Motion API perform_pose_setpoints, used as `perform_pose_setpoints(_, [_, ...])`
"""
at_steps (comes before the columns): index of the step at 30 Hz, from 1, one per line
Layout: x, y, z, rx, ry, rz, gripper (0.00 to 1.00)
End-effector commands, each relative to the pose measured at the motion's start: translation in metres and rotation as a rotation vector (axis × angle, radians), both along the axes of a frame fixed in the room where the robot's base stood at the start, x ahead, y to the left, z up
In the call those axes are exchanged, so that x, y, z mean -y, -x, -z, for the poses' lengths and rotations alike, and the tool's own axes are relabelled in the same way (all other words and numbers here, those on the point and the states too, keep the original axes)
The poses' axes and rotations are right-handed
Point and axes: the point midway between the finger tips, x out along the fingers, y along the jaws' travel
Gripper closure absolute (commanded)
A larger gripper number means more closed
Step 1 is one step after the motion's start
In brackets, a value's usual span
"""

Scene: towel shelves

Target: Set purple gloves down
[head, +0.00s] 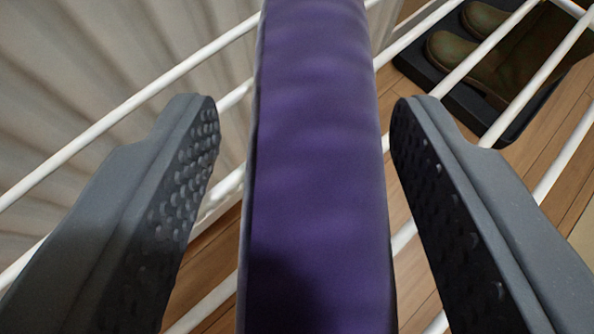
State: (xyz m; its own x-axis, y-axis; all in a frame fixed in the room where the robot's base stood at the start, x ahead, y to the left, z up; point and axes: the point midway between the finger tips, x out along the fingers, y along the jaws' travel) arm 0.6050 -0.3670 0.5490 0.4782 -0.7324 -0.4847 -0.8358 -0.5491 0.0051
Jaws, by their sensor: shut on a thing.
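The purple gloves (318,170) show as one long, padded purple shape running from the top edge to the bottom edge of the head view, so their ends are out of frame. My gripper (302,108) has a ridged, studded grey finger on each side of them and is shut on them. The right finger's tip looks close against the purple side. A gap shows in the picture between the left finger and the gloves. White rods pass behind the gloves; I cannot tell whether the gloves touch them.
White rods of a wire rack (130,104) cross the view diagonally. A pale pleated curtain (90,60) hangs at the left. Brown boots (480,55) stand on a dark tray (425,68) at upper right, beyond the rods. Wooden floor (555,135) shows below.

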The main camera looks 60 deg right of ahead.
Motion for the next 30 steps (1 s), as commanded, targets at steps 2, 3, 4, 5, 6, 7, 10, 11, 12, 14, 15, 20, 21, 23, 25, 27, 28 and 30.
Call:
perform_pose_setpoints(2, [0.0, 0.0, -0.001, 0.002, 0.001, 0.0, 0.77])
perform_pose_setpoints(3, [0.0, 0.0, -0.001, 0.002, 0.001, 0.0, 0.77])
perform_pose_setpoints(4, [0.0, 0.0, -0.001, 0.002, 0.001, 0.0, 0.77])
perform_pose_setpoints(5, [0.0, 0.0, -0.002, 0.001, 0.002, 0.0, 0.77])
perform_pose_setpoints(6, [0.0, 0.0, -0.001, 0.001, 0.002, 0.0, 0.77])
perform_pose_setpoints(7, [0.0, 0.0, -0.001, 0.001, 0.001, 0.0, 0.77])
perform_pose_setpoints(10, [0.0, 0.0, 0.001, 0.001, 0.001, 0.0, 0.5])
perform_pose_setpoints(11, [0.0, 0.0, 0.001, 0.001, 0.002, 0.0, 0.42])
perform_pose_setpoints(12, [0.001, 0.0, 0.001, 0.001, 0.001, 0.0, 0.31])
perform_pose_setpoints(14, [0.0, 0.0, 0.001, 0.001, 0.001, 0.0, 0.31])
perform_pose_setpoints(15, [0.0, 0.0, 0.001, 0.001, 0.001, 0.0, 0.31])
perform_pose_setpoints(20, [0.0, 0.0, 0.001, 0.001, 0.001, 0.0, 0.31])
perform_pose_setpoints(21, [0.0, 0.0, 0.001, 0.001, 0.001, 0.0, 0.31])
perform_pose_setpoints(23, [0.001, 0.0, -0.001, 0.001, 0.0, 0.0, 0.31])
perform_pose_setpoints(25, [-0.003, 0.002, -0.004, 0.0, -0.001, -0.001, 0.31])
perform_pose_setpoints(27, [-0.008, 0.005, -0.007, 0.0, -0.002, 0.0, 0.31])
perform_pose_setpoints(28, [-0.011, 0.007, -0.009, 0.0, -0.002, 0.0, 0.31])
perform_pose_setpoints(30, [-0.018, 0.012, -0.015, -0.001, -0.001, 0.0, 0.31])
